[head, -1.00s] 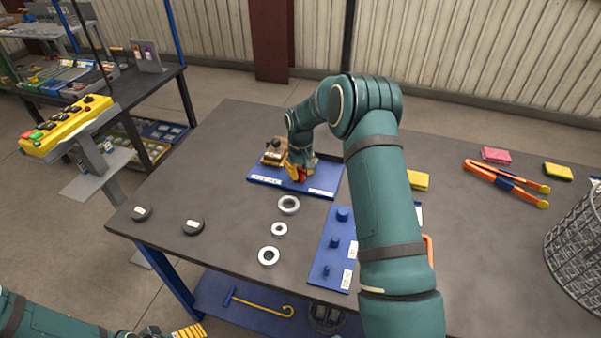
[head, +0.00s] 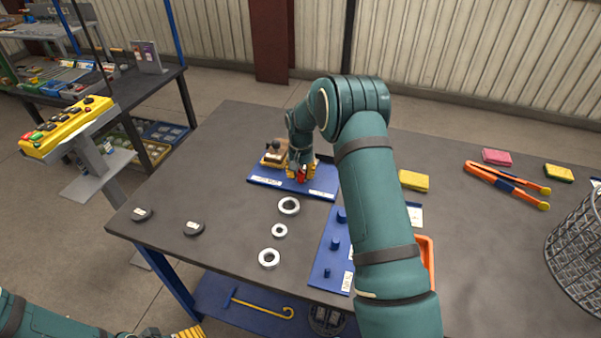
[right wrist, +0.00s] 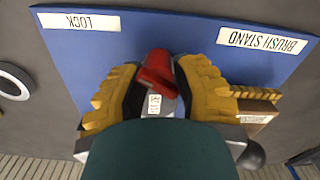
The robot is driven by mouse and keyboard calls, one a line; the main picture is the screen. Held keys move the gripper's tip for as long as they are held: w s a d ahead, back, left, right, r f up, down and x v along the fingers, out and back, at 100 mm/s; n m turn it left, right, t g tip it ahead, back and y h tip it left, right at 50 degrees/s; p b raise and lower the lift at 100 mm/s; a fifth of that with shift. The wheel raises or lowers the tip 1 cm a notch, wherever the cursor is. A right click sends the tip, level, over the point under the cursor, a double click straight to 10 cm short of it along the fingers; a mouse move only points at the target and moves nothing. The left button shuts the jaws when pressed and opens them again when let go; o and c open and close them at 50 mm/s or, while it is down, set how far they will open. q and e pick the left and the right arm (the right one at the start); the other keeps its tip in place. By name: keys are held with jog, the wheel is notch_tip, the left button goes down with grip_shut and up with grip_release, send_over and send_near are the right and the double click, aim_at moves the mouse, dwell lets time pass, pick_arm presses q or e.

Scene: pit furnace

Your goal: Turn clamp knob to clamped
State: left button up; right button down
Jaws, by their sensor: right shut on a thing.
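The red clamp knob (right wrist: 155,70) is on a blue base plate (right wrist: 120,50) with labels reading LOCK and BRUSH STAND. In the head view the knob (head: 300,178) shows as a small red spot at the plate (head: 265,182). My right gripper (head: 300,172) points down over the plate. In the right wrist view its yellow fingers (right wrist: 158,82) are shut on the red knob, one on each side. A small label below the knob is partly hidden and hard to read. My left gripper (head: 188,333) shows only partly at the bottom edge, away from the table.
A brown and yellow block (head: 275,155) stands on the plate beside my right gripper. Several metal rings (head: 289,205) and a blue peg board (head: 325,262) lie nearer. A yellow sponge (head: 413,181), orange tongs (head: 505,182) and a wire basket (head: 580,240) are to the right.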

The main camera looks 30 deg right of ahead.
aim_at(301, 171)
jog(key=shift+s+f, duration=0.15)
jog(key=c, duration=0.8)
grip_release()
jog(key=shift+o, duration=0.2)
jog(key=shift+r, duration=0.2)
notch_tip(301, 171, up, 12)
jog(key=shift+s+a+f, duration=0.1)
jog(key=shift+f, duration=0.1)
